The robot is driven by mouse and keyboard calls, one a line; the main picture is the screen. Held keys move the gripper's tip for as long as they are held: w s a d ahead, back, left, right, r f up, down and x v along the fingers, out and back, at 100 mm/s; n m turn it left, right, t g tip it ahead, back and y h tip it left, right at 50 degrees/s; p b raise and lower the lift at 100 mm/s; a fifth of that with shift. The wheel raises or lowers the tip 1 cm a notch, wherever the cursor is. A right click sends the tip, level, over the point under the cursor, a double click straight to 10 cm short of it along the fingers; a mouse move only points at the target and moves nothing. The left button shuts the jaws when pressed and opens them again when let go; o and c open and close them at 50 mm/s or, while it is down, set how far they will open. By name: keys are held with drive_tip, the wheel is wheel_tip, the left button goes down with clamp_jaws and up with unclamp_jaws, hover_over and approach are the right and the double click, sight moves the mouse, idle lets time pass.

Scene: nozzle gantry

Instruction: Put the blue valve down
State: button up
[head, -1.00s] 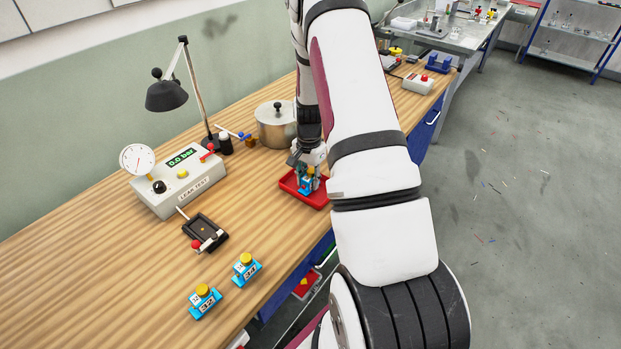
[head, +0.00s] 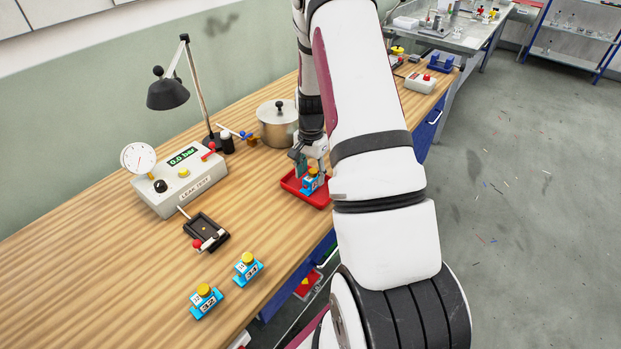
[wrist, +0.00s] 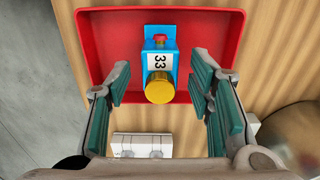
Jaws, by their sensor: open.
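The blue valve (wrist: 158,62) has a white label reading 33, a yellow cap and a small red part. It rests in the red tray (wrist: 225,28), and it also shows in the head view (head: 311,183), partly hidden by my gripper. My gripper (wrist: 163,92) is open, with its green-padded fingers on either side of the valve and a clear gap to it on both sides. In the head view my gripper (head: 310,168) is just above the red tray (head: 290,183).
Two more blue valves with yellow caps, a left one (head: 205,300) and a right one (head: 247,268), stand near the table's front. The leak tester (head: 180,183), a black fixture (head: 207,232) and a metal pot (head: 277,125) stand nearby. Bare wood lies between fixture and tray.

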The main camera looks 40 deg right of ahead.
sight(311, 172)
wheel_tip(311, 172, up, 10)
drive_tip(key=shift+f+b, duration=0.25)
drive_tip(key=shift+b, duration=0.45)
drive_tip(key=s+a+r+n+t, duration=0.25)
drive_tip(key=a+r+n, duration=0.45)
drive_tip(key=a+r, duration=0.9)
drive_tip(key=s+a+r+n+t, duration=0.1)
drive_tip(key=s+a+r+n, duration=0.3)
drive_tip(key=s+a, duration=0.2)
drive_tip(key=s+a+r+n+t, duration=0.2)
drive_tip(key=s+a+r+n, duration=0.2)
drive_tip(key=s, duration=0.4)
drive_tip(key=a+n, duration=0.1)
drive_tip(key=a, duration=0.1)
drive_tip(key=shift+s+a, duration=0.3)
drive_tip(key=shift+r, duration=0.15)
drive_tip(key=shift+c, duration=0.3)
